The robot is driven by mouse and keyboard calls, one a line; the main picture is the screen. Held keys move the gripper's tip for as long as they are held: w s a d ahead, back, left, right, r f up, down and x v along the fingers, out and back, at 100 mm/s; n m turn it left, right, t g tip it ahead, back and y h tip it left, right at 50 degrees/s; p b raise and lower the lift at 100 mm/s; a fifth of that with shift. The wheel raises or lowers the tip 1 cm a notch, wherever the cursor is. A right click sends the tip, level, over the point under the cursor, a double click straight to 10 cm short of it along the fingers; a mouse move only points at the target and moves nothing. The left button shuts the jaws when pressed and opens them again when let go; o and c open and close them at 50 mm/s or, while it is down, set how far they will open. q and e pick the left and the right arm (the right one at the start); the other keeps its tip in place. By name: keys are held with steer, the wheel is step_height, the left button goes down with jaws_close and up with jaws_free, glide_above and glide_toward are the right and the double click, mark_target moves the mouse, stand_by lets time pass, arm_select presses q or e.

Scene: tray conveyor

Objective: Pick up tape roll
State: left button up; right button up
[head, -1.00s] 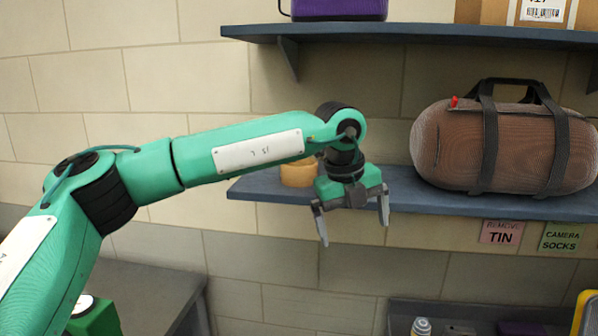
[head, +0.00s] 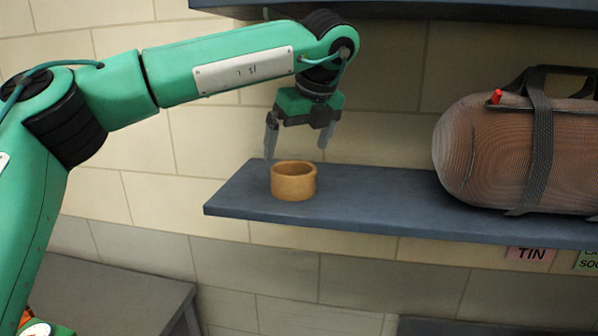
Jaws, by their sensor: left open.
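The tape roll (head: 293,184) is a tan ring lying flat near the left end of the blue-grey shelf (head: 370,205). Its hollow opening faces up. My left gripper (head: 297,150) is open and empty, with its fingers pointing down. It hangs just above the roll, apart from it as far as I can see. The left fingertip is near the roll's upper left rim and the right fingertip is above and right of it. My right gripper is not in view.
A brown mesh duffel bag (head: 490,150) with dark straps stands on the same shelf to the right. Another shelf (head: 420,8) runs overhead, close above my wrist. The shelf between roll and bag is clear. A grey table (head: 110,300) stands lower left.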

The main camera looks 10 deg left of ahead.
mark_target(293, 169)
arm_select(q)
steer(key=shift+w+a+f, duration=0.15)
steer(key=shift+w+f, duration=0.1)
steer(key=shift+w, duration=0.1)
steer(key=shift+w+a+f+p, duration=0.1)
steer(key=shift+f+p, duration=0.25)
steer(key=shift+p, duration=0.1)
steer(key=shift+s+a+f+p, duration=0.2)
steer(key=shift+s+f+p, duration=0.1)
steer(key=shift+f+p, duration=0.5)
steer(key=x, duration=0.1)
steer(key=p+x, duration=0.2)
steer(key=x, duration=0.1)
steer(key=shift+w+d, duration=0.3)
steer(key=shift+f, duration=0.1)
steer(key=shift+s, duration=0.15)
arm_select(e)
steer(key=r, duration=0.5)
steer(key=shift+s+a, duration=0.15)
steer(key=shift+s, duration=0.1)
arm_select(q)
steer(key=c, duration=1)
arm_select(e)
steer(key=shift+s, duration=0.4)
